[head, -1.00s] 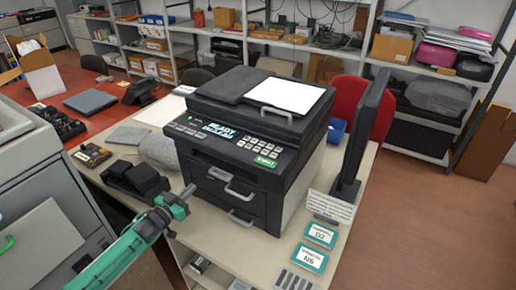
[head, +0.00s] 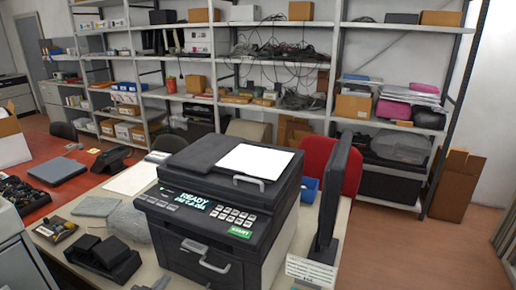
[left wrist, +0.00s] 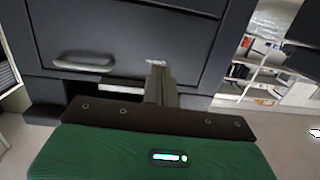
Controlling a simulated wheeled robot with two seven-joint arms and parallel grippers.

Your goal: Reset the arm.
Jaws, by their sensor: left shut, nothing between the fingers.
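My left gripper (left wrist: 157,66) is shut and empty in the left wrist view. Its fingertips point at the dark front of the printer, to the right of a grey drawer handle (left wrist: 83,63); I cannot tell whether they touch it. In the head view only a small grey tip of the left gripper (head: 158,284) shows at the bottom edge, in front of the printer. The black printer (head: 222,205) stands on the table with a white sheet on top and a lit display reading READY. My right gripper is in neither view.
A thin dark monitor (head: 333,195) stands right of the printer, with a red chair (head: 317,155) behind. Black devices (head: 103,257) lie left on the table (head: 145,272). Loaded shelves (head: 225,22) line the back wall. Open floor (head: 420,250) lies at the right.

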